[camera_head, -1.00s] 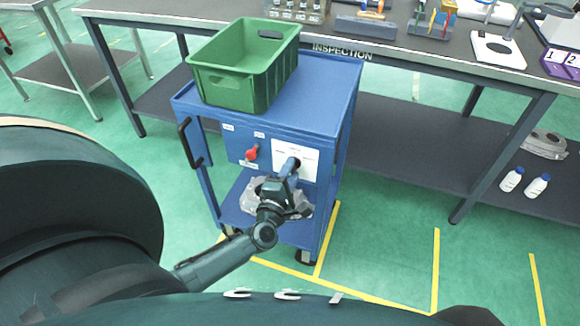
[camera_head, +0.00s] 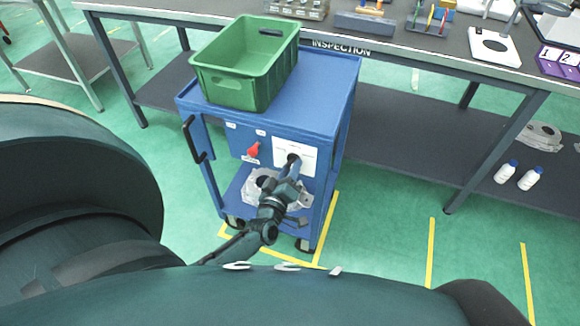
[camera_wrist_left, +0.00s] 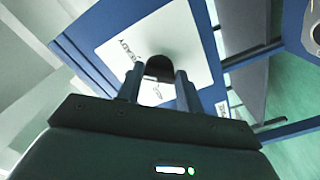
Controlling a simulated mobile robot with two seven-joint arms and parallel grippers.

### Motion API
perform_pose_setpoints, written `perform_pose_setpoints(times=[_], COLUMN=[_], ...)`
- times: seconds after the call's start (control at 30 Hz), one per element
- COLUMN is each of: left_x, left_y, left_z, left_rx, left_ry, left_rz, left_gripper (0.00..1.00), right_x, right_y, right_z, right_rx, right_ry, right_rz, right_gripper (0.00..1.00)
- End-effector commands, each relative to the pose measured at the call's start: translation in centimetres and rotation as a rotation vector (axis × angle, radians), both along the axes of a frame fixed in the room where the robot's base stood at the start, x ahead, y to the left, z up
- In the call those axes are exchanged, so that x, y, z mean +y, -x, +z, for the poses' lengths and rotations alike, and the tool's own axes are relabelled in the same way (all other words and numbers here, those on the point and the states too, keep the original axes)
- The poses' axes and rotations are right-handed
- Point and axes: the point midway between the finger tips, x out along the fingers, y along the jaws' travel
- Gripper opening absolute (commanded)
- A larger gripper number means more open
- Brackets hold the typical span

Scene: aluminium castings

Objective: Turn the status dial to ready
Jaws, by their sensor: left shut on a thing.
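The status dial is a dark knob (camera_head: 293,158) on a white plate (camera_head: 308,160) on the blue cart's front panel. It also shows in the left wrist view as a dark rounded knob (camera_wrist_left: 159,66) on the white plate (camera_wrist_left: 185,38), where a label (camera_wrist_left: 124,44) appears to read READY. My left gripper (camera_head: 294,167) reaches the knob from below in the head view and is shut on it. In the wrist view its two fingers (camera_wrist_left: 159,82) stand on either side of the knob. The knob's pointer is hidden, so its setting cannot be read. My right gripper is out of view.
A red knob (camera_head: 253,150) sits left of the plate on the panel of the blue cart (camera_head: 315,105). A green crate (camera_head: 250,95) stands on top. A grey casting (camera_head: 258,188) lies on the lower shelf. The inspection bench (camera_head: 400,52) is behind.

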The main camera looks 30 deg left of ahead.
Motion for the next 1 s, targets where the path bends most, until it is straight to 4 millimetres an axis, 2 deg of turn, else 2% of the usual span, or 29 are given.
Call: perform_pose_setpoints(times=[0.2,0.5,1.0], left_x=[-0.05,0.03,0.08], left_y=[0.00,0.02,0.02], left_z=[0.01,-0.09,-0.14], left_rx=[0.040,0.073,0.083], left_ry=[-0.158,-0.298,-0.344], left_rz=[-0.001,-0.002,-0.002], left_gripper=[0.14,0.14,0.14], right_x=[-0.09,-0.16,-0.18], right_y=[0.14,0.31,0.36], right_z=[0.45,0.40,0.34], right_rx=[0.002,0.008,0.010], right_ry=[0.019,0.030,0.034], right_rz=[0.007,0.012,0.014], right_gripper=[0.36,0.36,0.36])
